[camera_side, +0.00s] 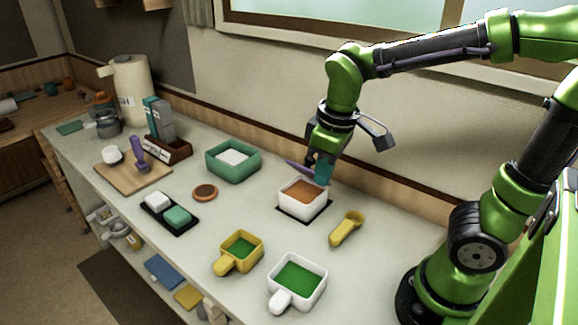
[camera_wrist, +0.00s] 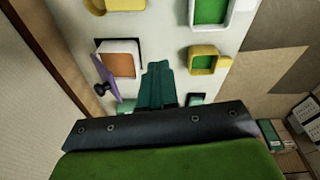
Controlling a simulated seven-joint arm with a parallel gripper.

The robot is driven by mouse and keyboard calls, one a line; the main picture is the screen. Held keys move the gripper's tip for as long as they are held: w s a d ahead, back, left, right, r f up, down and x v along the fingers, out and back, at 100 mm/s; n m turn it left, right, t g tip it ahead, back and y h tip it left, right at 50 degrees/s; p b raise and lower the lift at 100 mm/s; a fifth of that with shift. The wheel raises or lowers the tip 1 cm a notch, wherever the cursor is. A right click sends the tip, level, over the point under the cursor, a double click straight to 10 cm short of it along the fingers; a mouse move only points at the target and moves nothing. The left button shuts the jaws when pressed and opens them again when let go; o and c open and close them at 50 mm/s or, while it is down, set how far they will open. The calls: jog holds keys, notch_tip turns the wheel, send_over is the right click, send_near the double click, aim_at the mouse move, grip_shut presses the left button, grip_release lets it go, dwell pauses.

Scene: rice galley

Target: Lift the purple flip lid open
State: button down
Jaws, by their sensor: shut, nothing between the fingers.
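A white box (camera_side: 301,197) with an orange-brown inside sits on a dark mat (camera_side: 284,210) near the wall. Its purple flip lid (camera_side: 297,166) shows at the box's back edge, raised off the opening. In the wrist view, the lid (camera_wrist: 105,78) stands along the wall side of the white box (camera_wrist: 120,46), with a dark knob (camera_wrist: 98,88) on it, and the orange inside is uncovered. My gripper (camera_side: 322,176) has teal fingers, shut and empty, at the back right of the box. The fingers (camera_wrist: 157,72) point down beside the box; whether they touch the lid is unclear.
A yellow scoop (camera_side: 346,229) lies right of the box. A white cup (camera_side: 298,281) and a yellow cup (camera_side: 238,252), both green inside, stand in front. A green tub (camera_side: 233,161) and brown disc (camera_side: 205,192) are to the left. The wall is close behind.

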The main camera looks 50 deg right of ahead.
jog(key=w+a+f+n+g+h, duration=0.1)
jog(key=w+a+f+n+h, duration=0.2)
jog(key=w+f+n+h, duration=0.5)
jog(key=w+a+f+n+g+h, duration=0.1)
jog(key=w+a+f+n+h, duration=0.4)
jog(key=n+h, duration=0.4)
jog(key=m, duration=0.1)
send_near(297, 167)
notch_tip(297, 167, down, 4)
jog(key=d, duration=0.4)
jog(key=d+r, duration=0.1)
jog(key=d, duration=0.1)
jog(key=shift+w+r+h, duration=0.15)
jog(key=shift+r+h, duration=0.1)
jog(key=shift+h, duration=0.05)
jog(key=shift+d+r, duration=0.3)
jog(key=shift+r, duration=0.1)
jog(key=shift+d+r, duration=0.1)
jog(key=shift+d+r+y, duration=0.15)
jog(key=shift+r+y, duration=0.1)
jog(key=shift+y, duration=0.15)
